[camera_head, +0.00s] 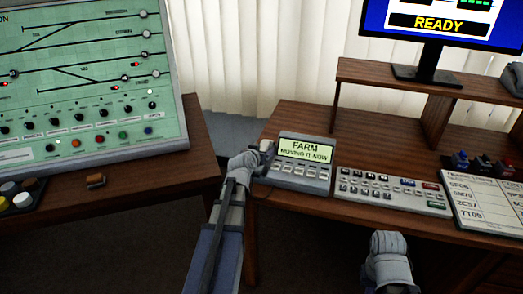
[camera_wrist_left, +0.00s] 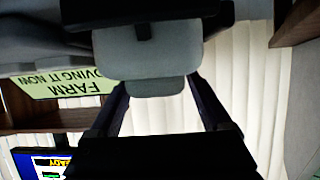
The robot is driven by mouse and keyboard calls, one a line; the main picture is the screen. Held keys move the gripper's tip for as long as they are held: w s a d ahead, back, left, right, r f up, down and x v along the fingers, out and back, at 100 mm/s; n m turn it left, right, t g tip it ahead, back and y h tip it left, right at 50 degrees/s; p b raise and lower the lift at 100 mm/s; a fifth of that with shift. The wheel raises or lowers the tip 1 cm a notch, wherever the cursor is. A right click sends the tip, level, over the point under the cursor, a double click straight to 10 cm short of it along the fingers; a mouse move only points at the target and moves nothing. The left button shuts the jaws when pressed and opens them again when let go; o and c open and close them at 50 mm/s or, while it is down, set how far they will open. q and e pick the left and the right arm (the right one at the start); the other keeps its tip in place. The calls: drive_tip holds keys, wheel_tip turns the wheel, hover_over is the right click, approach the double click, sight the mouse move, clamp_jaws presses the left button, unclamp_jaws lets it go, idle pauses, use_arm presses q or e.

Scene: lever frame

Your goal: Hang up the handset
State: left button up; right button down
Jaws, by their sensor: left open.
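A grey desk phone (camera_head: 300,178) with a lit display reading "FARM MOVING IT NOW" sits at the left front of the right desk. My left gripper (camera_head: 264,150) is at the phone's left side and largely hides the handset in the head view. In the left wrist view, which is upside down, the grey handset (camera_wrist_left: 155,84) reaches between my two dark, open fingers (camera_wrist_left: 160,110). Whether it rests fully in its cradle cannot be told. My right arm's grey wrist (camera_head: 388,255) shows low in front of the desk; its fingertips cannot be made out.
Right of the phone are a grey keypad panel (camera_head: 390,192) and a white list board (camera_head: 487,203). A raised shelf (camera_head: 450,88) carries a monitor (camera_head: 445,25) and a dark device (camera_head: 512,78). A green track panel (camera_head: 90,80) stands on the left desk; a gap separates the desks.

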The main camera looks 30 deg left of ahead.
use_arm(q)
drive_tip(key=p+v, duration=0.2)
drive_tip(key=v, duration=0.5)
drive_tip(key=shift+s+d+p, duration=0.1)
drive_tip(key=shift+s+p, duration=0.05)
drive_tip(key=shift+p, duration=0.15)
